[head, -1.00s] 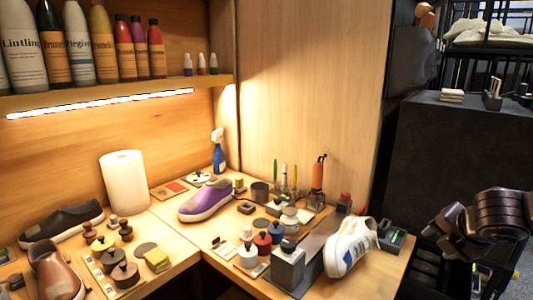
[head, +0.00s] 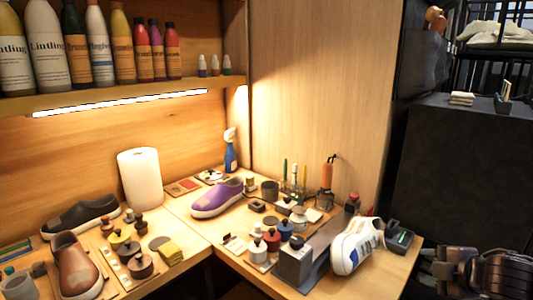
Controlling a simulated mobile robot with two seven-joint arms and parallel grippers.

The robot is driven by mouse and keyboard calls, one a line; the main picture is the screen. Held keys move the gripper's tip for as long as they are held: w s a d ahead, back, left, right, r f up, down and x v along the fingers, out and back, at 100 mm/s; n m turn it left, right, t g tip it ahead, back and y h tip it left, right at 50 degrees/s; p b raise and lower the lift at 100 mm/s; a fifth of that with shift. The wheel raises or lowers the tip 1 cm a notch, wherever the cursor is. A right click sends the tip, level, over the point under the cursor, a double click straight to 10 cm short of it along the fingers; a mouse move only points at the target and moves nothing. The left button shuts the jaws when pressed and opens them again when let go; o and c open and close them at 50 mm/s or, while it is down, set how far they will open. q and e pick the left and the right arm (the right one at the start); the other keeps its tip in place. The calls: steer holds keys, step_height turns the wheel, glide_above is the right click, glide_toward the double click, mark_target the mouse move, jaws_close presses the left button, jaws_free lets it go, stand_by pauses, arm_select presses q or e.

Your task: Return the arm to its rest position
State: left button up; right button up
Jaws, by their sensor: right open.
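My right arm and gripper (head: 440,268) are at the lower right corner, dark metal and partly cut off by the picture's edge. The gripper is open, with nothing seen in it, to the right of the table (head: 210,262) and apart from it. The white sneaker (head: 352,247) with blue marks stands at the table's right end, clear of the gripper. My left gripper is not in view.
A grey block stand (head: 295,262) and small jars (head: 258,250) are beside the sneaker. A purple shoe (head: 217,196), paper roll (head: 140,179) and brown shoe (head: 75,265) are farther left. A dark cabinet (head: 465,170) stands behind the arm.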

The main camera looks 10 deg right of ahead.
arm_select(q)
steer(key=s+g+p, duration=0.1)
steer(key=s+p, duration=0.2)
steer(key=p, duration=0.1)
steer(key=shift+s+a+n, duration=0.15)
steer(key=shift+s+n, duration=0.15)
arm_select(e)
steer(key=s+a+f+m, duration=0.7)
steer(key=s+a+f, duration=0.1)
steer(key=s+f, duration=0.2)
steer(key=s+a+f+m+h, duration=0.1)
steer(key=s+a+f+m, duration=0.6)
steer(key=s+f, duration=0.3)
steer(key=s+a, duration=0.1)
steer(key=s, duration=0.2)
steer(key=shift+s+a+f+m, duration=0.15)
steer(key=shift+s+f+m, duration=0.1)
steer(key=shift+m, duration=0.15)
